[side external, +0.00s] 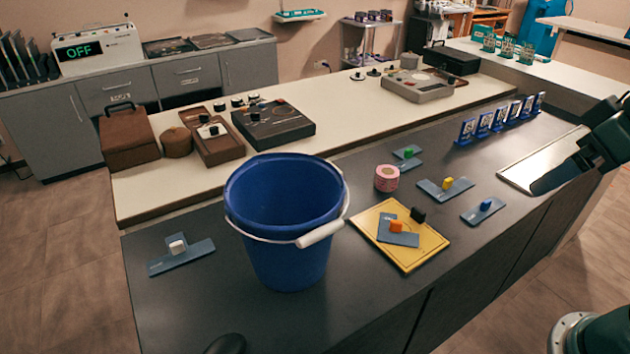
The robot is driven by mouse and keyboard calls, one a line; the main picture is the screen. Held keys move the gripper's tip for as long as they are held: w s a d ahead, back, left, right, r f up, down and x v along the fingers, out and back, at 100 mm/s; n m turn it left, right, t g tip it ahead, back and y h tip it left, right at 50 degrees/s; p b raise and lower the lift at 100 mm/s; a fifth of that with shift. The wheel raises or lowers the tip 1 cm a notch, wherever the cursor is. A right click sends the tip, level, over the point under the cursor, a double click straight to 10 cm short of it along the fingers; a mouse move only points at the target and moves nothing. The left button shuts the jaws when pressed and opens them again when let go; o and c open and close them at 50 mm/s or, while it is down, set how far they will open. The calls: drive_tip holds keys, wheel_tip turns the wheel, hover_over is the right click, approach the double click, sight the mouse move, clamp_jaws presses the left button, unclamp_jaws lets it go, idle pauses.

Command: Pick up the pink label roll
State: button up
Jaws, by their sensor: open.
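The pink label roll (387,178) stands on the dark counter, a little right of the large blue bucket and behind the yellow board. It looks like a short upright pink cylinder with a pale top. My gripper (540,188) enters from the right edge, above the metal plate at the right of the counter. It is well apart from the roll, with the blue and yellow block pieces lying between them. The gripper is open, and nothing shows between its fingers.
The blue bucket (290,225) with a white handle stands left of the roll. A yellow board (408,258) holds orange and black blocks. Flat grey pieces with green (408,153), yellow (447,184) and blue (486,205) blocks lie nearby. Blue stands (484,125) line the back edge.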

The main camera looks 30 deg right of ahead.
drive_tip(key=w+d+r+g, duration=0.1)
drive_tip(key=w+r, duration=0.2)
drive_tip(key=w, duration=0.9)
drive_tip(key=n+g, duration=0.2)
drive_tip(key=g, duration=0.1)
hover_over(389, 172)
drive_tip(key=s, duration=0.1)
wheel_tip(389, 172, down, 20)
drive_tip(key=shift+s+d+f, duration=0.1)
drive_tip(key=shift+s+d, duration=0.05)
drive_tip(key=shift+f, duration=0.1)
drive_tip(key=shift+w+f, duration=0.15)
drive_tip(key=shift+f, duration=1.25)
drive_tip(key=shift+w+f, duration=0.2)
drive_tip(key=shift+f, duration=1.15)
drive_tip(key=shift+w+f, duration=0.15)
drive_tip(key=shift+f, duration=1.25)
